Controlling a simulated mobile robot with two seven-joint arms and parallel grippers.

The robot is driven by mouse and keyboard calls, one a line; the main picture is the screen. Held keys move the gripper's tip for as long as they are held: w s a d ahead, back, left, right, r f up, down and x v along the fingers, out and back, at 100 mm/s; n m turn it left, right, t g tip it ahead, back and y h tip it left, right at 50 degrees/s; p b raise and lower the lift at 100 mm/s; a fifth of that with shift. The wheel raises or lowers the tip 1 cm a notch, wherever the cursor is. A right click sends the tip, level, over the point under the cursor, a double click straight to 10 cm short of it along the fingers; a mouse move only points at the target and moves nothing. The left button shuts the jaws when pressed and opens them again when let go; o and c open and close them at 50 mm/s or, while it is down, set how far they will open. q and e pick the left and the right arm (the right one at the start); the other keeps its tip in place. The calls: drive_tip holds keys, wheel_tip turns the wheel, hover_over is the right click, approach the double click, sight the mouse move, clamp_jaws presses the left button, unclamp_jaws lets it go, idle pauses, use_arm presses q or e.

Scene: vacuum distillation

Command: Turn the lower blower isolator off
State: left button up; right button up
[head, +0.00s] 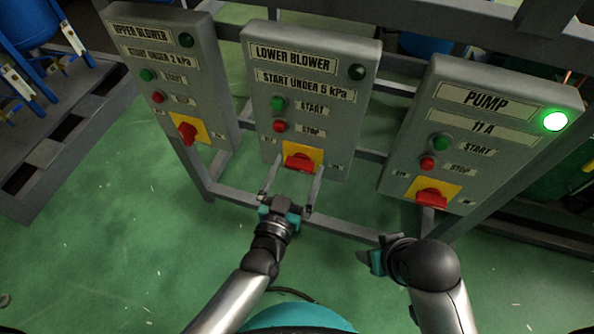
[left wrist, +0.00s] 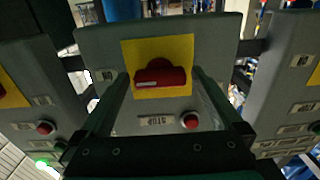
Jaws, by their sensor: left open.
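The lower blower box (head: 340,100) is the middle grey panel. Its isolator is a red handle (head: 299,161) on a yellow plate at the bottom of the panel. The handle lies about crosswise, and in the left wrist view the red handle (left wrist: 161,74) also lies roughly level. My left gripper (head: 291,184) is open, with its two fingers reaching up toward the panel on either side of the handle. In the left wrist view the fingers flank the handle with gaps; contact is not visible. My right gripper (head: 372,259) is below the pump box, seen side-on; its jaws are unclear.
The upper blower box (head: 172,80) stands left, its red isolator handle (head: 187,132) tilted. The pump box (head: 482,135) stands right with a lit green lamp (head: 554,121) and a red handle (head: 431,198). A grey frame rail (head: 340,228) runs below the boxes. Green floor is open in front.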

use_arm(q)
drive_tip(key=c, duration=1.2)
drive_tip(key=shift+c, duration=0.2)
